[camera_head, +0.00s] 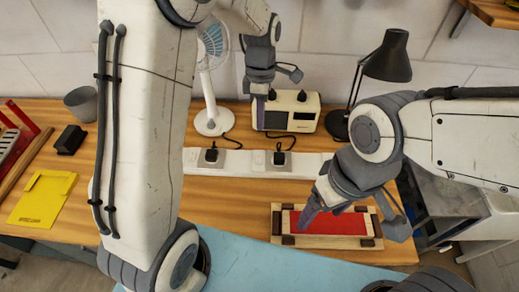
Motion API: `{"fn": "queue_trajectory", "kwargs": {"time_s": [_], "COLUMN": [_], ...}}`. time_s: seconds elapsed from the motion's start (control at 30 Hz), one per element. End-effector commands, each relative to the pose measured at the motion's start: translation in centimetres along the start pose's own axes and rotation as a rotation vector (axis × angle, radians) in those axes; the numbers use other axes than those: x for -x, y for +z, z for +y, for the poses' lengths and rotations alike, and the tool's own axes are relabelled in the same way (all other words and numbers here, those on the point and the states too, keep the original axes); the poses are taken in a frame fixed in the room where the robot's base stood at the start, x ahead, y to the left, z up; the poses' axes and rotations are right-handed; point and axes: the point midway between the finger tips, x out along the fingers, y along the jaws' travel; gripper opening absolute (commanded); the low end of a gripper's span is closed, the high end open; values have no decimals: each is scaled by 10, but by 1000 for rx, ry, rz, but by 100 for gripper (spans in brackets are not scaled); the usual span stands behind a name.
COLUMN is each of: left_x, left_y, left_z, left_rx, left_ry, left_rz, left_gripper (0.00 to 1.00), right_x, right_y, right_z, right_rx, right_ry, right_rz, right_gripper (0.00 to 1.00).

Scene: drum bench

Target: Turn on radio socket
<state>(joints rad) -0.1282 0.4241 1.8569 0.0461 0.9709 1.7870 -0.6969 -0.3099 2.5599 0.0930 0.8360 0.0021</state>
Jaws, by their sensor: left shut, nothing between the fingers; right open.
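The cream radio (303,111) stands at the back of the wooden bench. A dark cord runs from near it to a black plug (279,158) in the right-hand socket of a white socket strip (310,166). A small pale switch area (258,158) lies left of that plug; its on or off position is too small to tell. My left gripper (260,92) is shut and empty, pointing down in front of the radio's upper left part, behind and above the strip. Whether it touches the radio is unclear. My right gripper (353,216) is open and empty over a red-based wooden tray (282,240).
A fan (211,117) stands left of the radio, its cord leading to the left plug (211,154). A black lamp (387,62) stands right. A grey cup (81,103), black block (70,139) and yellow folder (43,197) lie left. My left arm hides the left-middle bench.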

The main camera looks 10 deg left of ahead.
Motion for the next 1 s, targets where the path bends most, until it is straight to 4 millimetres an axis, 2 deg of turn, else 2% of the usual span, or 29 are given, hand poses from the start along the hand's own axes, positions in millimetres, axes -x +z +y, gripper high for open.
{"fn": "queue_trajectory", "kwargs": {"time_s": [0.13, 0.43, 0.57, 0.77, 1.0], "left_x": [-3, -3, -11, -44, -96], "left_y": [-6, -6, -6, -6, -6], "left_z": [8, 8, 7, 6, 5], "left_rx": [85, 86, 85, 84, 84], "left_ry": [-5, -5, -9, -12, -12], "left_rz": [1, 1, 1, 2, 3], "left_gripper": [0, 0, 0, 0, 0], "right_x": [1, 1, 3, 12, 25], "right_y": [0, 0, 0, -1, -1], "right_z": [0, 0, 0, -1, -2], "right_rx": [0, 0, 0, 0, -1], "right_ry": [0, 0, 0, 0, 0], "right_rz": [0, 0, 0, 0, 0], "right_gripper": [79, 79, 79, 79, 79]}}
